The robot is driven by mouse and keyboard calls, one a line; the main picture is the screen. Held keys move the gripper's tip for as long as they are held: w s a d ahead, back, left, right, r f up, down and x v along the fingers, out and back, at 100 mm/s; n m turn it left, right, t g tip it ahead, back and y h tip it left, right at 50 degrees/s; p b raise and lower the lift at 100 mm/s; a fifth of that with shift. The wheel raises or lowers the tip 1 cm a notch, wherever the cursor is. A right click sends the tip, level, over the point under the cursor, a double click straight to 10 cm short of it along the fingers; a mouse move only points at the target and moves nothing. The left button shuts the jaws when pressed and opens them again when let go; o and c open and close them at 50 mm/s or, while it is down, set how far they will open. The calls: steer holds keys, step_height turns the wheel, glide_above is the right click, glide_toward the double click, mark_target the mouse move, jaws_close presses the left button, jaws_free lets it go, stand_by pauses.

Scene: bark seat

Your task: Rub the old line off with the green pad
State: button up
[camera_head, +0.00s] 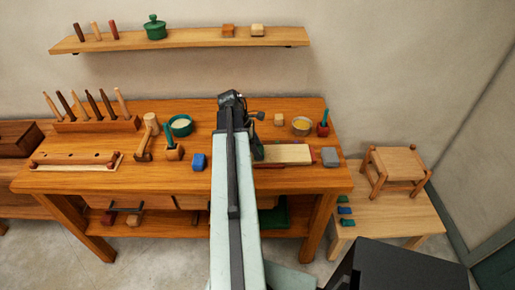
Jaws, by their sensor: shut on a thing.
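My arm reaches over the wooden workbench, and my gripper (257,148) is low at the left end of a pale board (288,153). The gripper is shut on a small dark green thing, the green pad (258,154), mostly hidden by the fingers and arm. The pad is at the board's left end; I cannot tell if it touches the wood. No line can be made out on the board at this size.
A stool (395,168) is on the low table at right.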

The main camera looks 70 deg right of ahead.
steer(key=shift+f, duration=0.25)
steer(key=shift+d+r, duration=0.1)
steer(key=shift+w+d, duration=0.3)
steer(key=shift+d, duration=0.35)
steer(key=shift+w+d, duration=0.25)
steer(key=shift+d, duration=0.4)
steer(key=shift+s+a, duration=0.3)
steer(key=shift+a, duration=0.45)
steer(key=shift+s+a, duration=0.3)
steer(key=shift+a, duration=0.45)
steer(key=shift+w+d, duration=0.1)
steer(key=shift+d, duration=0.05)
steer(key=shift+w+d, duration=0.25)
steer(key=shift+d, duration=0.45)
steer(key=shift+w+d, duration=0.25)
steer(key=shift+d, duration=0.4)
steer(key=shift+s+a, duration=0.3)
steer(key=shift+a, duration=0.45)
steer(key=shift+s+a, duration=0.3)
steer(key=shift+a, duration=0.45)
